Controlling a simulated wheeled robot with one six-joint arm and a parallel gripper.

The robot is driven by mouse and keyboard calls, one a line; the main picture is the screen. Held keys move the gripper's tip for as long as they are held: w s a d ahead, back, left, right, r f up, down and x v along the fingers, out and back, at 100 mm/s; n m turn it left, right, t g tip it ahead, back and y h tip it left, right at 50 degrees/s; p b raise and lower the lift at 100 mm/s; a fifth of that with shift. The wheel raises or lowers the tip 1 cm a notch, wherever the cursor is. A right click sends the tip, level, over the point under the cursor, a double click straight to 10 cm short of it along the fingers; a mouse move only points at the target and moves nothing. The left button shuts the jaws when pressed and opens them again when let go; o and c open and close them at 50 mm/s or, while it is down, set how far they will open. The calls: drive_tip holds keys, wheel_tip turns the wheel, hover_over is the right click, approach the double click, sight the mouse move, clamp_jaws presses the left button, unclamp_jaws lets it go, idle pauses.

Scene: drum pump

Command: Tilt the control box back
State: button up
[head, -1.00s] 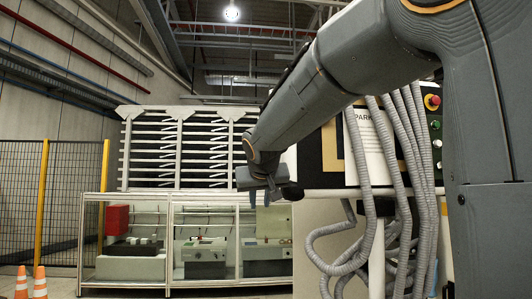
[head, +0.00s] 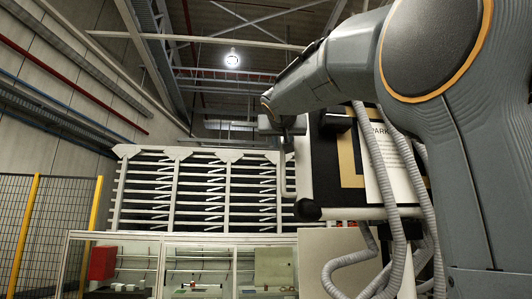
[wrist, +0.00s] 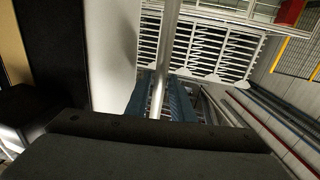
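The control box (head: 322,165) is a dark box at the right of the head view, with a tan panel and a white "PARK" sheet. A pale upright handle bar (head: 284,178) stands at its left side. My gripper (head: 287,128) is at the upper part of this bar, partly hidden behind my arm. In the wrist view the bar (wrist: 164,60) runs down between the two blue fingers (wrist: 160,98), one on each side and close to it. I cannot tell whether they press on it.
Grey corrugated hoses (head: 385,180) hang in front of the box. A white rail (head: 365,213) runs along its lower edge. A glazed cabinet (head: 190,265) and a louvred rack (head: 200,190) stand behind at the left. A yellow-posted mesh fence (head: 50,225) is at far left.

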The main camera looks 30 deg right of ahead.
drive_tip(key=shift+p+x, duration=0.45)
drive_tip(key=shift+x, duration=1.7)
clamp_jaws()
